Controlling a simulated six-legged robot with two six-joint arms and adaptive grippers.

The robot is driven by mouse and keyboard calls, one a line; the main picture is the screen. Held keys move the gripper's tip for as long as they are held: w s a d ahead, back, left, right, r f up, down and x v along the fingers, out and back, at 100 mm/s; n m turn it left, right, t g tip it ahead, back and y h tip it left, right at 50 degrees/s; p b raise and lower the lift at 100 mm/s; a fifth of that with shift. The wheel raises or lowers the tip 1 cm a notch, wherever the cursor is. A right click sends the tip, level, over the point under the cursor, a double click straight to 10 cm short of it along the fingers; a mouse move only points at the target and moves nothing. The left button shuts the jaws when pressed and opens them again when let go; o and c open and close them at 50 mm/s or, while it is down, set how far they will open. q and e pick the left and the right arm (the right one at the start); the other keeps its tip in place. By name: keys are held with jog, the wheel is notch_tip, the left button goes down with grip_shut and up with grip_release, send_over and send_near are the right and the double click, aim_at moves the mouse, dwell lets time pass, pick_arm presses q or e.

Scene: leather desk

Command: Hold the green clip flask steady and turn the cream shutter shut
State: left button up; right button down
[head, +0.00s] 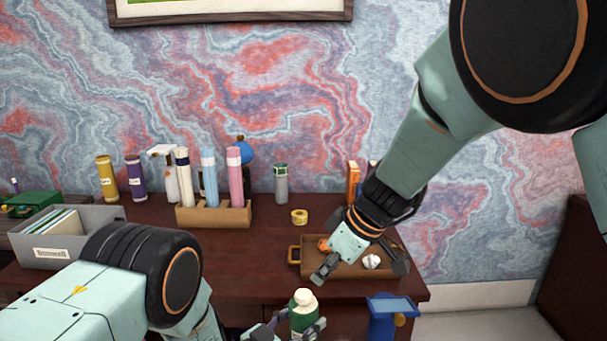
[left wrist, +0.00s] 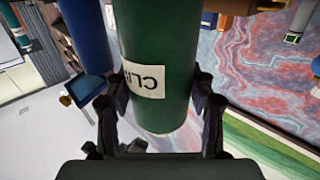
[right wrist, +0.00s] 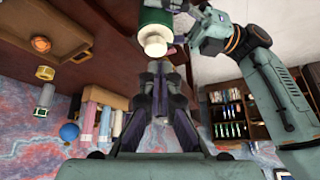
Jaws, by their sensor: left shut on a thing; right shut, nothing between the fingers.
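The green clip flask (head: 303,323) stands upright at the desk's front edge, with the cream shutter (head: 304,297) on its top. My left gripper (head: 291,331) is shut around the flask's body. In the left wrist view the flask (left wrist: 155,45) fills the space between the fingers, with part of its pale label showing. My right gripper (head: 320,277) is shut and empty, above and slightly right of the shutter, not touching it. In the right wrist view the shutter (right wrist: 155,46) lies just beyond the closed fingertips (right wrist: 156,68).
A brown tray (head: 365,272) with small objects lies behind my right gripper. A blue object (head: 381,326) stands right of the flask. A yellow roll (head: 299,216) and a wooden rack (head: 215,218) of tubes sit further back. A grey bin (head: 75,258) is at left.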

jog(key=shift+w+d+f, duration=0.1)
jog(key=shift+w+f, duration=0.05)
jog(key=shift+f, duration=0.85)
jog(key=shift+w+d+f, duration=0.1)
jog(key=shift+w+f, duration=0.1)
jog(key=shift+f, duration=0.85)
jog(key=shift+w+f, duration=0.15)
jog(key=shift+f, duration=0.85)
jog(key=shift+w+a, duration=0.15)
jog(key=shift+a, duration=0.2)
jog(key=shift+s+a, duration=0.1)
jog(key=shift+s, duration=0.1)
jog(key=shift+s+d, duration=0.2)
jog(key=shift+d, duration=0.15)
jog(key=shift+r, duration=3.05)
